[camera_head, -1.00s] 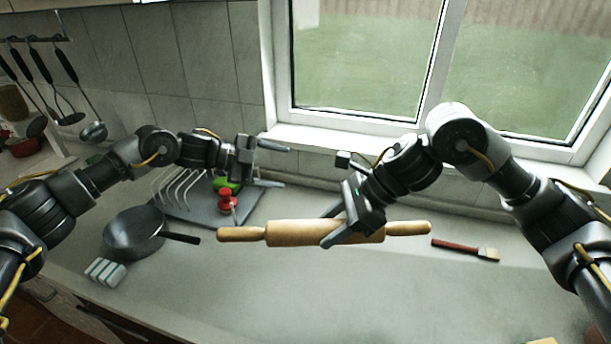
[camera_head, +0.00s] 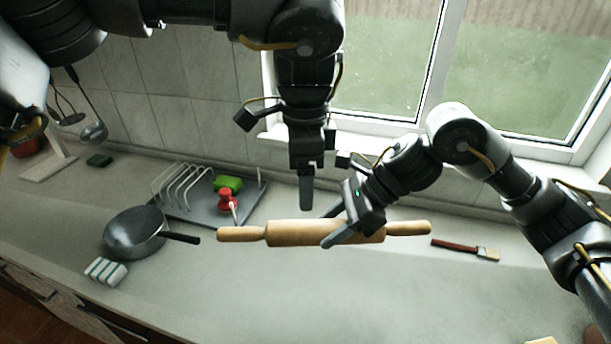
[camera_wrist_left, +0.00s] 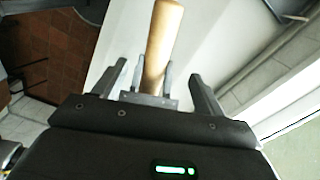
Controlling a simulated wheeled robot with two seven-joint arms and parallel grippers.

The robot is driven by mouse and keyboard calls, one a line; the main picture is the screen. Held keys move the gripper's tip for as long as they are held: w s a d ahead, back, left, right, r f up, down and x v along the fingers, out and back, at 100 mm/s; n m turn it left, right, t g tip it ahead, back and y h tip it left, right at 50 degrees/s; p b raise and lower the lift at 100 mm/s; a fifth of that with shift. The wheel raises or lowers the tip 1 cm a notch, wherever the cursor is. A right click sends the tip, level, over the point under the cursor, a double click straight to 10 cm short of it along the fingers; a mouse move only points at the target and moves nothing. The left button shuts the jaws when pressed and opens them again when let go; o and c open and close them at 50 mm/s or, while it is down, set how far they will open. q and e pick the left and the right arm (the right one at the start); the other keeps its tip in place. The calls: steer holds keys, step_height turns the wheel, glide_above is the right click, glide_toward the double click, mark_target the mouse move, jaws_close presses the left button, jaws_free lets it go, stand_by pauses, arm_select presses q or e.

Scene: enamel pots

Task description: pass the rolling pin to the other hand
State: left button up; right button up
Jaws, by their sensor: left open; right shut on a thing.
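The wooden rolling pin (camera_head: 285,232) lies level in the air above the counter in the head view, its handles pointing left and right. My right gripper (camera_head: 334,228) is shut around the pin's barrel, right of its middle. My left gripper (camera_head: 306,192) is open and empty, pointing down just above the barrel, left of the right gripper. In the left wrist view the pin (camera_wrist_left: 163,35) shows beyond and between my left fingers (camera_wrist_left: 160,88). Part of it is hidden there. It appears apart from the left fingers.
A dark pan (camera_head: 135,232) stands at left, near a small striped block (camera_head: 106,271). A grey rack tray (camera_head: 190,209) holds a green item (camera_head: 228,183) and a red item (camera_head: 227,200). A brush (camera_head: 465,249) lies at right.

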mark_target(305, 223)
arm_select(q)
step_height(305, 223, down, 12)
steer(key=shift+f, duration=0.1)
stand_by(0.5)
steer(key=c, duration=1.4)
steer(key=shift+o, duration=0.2)
arm_select(e)
steer(key=o, duration=1.4)
steer(key=shift+c, duration=0.2)
steer(key=shift+r, duration=0.1)
